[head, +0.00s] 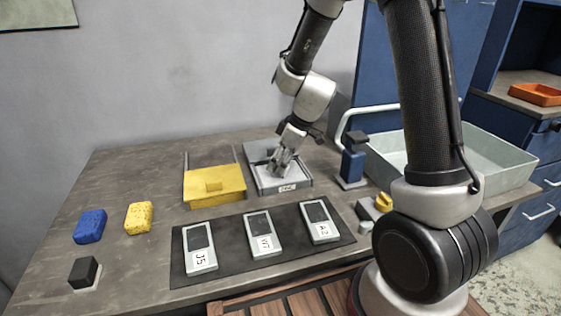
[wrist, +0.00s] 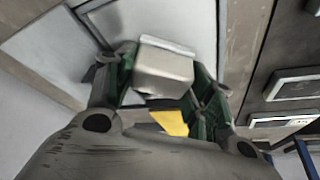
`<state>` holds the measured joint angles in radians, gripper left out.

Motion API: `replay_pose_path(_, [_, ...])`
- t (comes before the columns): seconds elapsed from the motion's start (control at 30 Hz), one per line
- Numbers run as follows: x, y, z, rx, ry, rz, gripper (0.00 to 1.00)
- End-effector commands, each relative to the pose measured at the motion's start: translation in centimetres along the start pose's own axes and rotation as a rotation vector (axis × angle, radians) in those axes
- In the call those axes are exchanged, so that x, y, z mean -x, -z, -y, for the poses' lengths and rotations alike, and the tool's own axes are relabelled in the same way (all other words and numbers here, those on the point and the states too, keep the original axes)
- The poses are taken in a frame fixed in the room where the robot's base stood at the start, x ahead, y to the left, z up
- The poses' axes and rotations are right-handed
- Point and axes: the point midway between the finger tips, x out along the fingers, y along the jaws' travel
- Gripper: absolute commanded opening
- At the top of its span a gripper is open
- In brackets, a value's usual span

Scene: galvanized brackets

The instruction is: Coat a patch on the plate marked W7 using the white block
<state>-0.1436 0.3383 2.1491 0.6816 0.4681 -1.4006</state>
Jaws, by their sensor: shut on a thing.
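My gripper (head: 281,163) is over the open grey tray (head: 262,186) with a pale inside, at the back of the table. In the wrist view my gripper (wrist: 165,72) has its green-lined fingers shut on the white block (wrist: 163,68), which has a thin, paler plate-like edge. In the head view the block is mostly hidden by the fingers; I cannot tell whether it touches the tray floor. The plate marked W7 (head: 262,236) lies in the middle of the dark mat (head: 232,240), with a dark grey patch on its upper part.
Plates J5 (head: 200,249) and another labelled one (head: 320,222) flank it. A yellow-lidded tray (head: 213,187) stands left of the grey tray. A blue sponge (head: 90,226), yellow sponge (head: 139,217) and dark block (head: 84,273) are at left. A blue stand (head: 352,165) is at right.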

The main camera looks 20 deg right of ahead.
Motion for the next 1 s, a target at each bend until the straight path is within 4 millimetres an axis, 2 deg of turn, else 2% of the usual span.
replay_pose_path(0.53, [0.1,0.0,0.1,0.0,0.002,0.001,0.34])
replay_pose_path(1.0, [3.8,1.6,0.0,0.001,0.0,-0.001,0.34])
